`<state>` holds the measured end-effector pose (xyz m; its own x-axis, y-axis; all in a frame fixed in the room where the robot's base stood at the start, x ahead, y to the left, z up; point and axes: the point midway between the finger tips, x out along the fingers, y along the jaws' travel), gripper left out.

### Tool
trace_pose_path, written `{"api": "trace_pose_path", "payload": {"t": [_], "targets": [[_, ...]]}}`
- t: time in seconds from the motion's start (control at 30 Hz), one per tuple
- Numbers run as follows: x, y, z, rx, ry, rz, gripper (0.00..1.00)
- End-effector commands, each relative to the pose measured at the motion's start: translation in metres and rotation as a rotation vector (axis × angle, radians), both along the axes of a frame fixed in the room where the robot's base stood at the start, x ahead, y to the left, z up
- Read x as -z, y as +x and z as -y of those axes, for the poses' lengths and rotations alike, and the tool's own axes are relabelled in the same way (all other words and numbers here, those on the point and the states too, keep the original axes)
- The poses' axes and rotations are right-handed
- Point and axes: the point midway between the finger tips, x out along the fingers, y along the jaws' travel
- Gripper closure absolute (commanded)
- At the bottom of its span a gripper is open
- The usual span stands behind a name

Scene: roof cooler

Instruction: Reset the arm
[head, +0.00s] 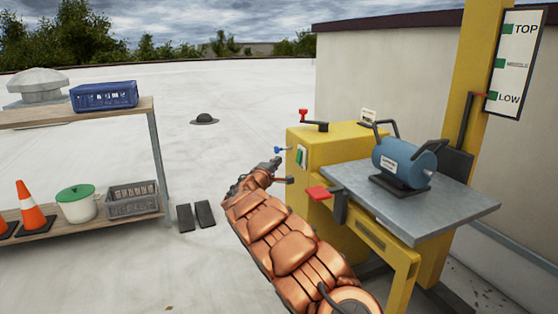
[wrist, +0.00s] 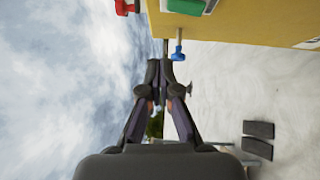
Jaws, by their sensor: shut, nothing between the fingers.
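My copper-coloured arm (head: 285,235) reaches forward from the bottom of the head view. My gripper (head: 275,163) is at its far end, just left of the yellow machine cabinet (head: 325,150). In the wrist view my gripper (wrist: 165,72) has its two dark fingers brought together at the tips, with nothing between them. The wrist picture is turned on its side, with sky on the left. A blue-knobbed lever (wrist: 178,52) on the cabinet shows close beyond the fingertips; I cannot tell whether they touch.
The cabinet has a green switch (head: 301,155), a red lever (head: 313,122) and a red pedal-like handle (head: 318,192). A blue motor (head: 405,162) sits on its grey platform (head: 460,205). A shelf (head: 148,112) with cones and crates stands left. Open roof lies between.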

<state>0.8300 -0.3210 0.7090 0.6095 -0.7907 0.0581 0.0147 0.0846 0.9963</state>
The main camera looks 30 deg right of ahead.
Motion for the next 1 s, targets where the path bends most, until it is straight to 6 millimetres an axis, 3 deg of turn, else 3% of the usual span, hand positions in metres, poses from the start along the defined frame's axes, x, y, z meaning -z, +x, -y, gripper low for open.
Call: {"api": "trace_pose_path", "payload": {"t": [0.77, 0.87, 1.0], "targets": [[-0.003, -0.006, -0.006, 0.001, -0.001, 0.002, 1.0], [-0.015, -0.012, -0.004, 0.018, 0.002, 0.004, 1.0], [-0.056, -0.041, 0.01, 0.096, 0.024, 0.006, 1.0]]}}
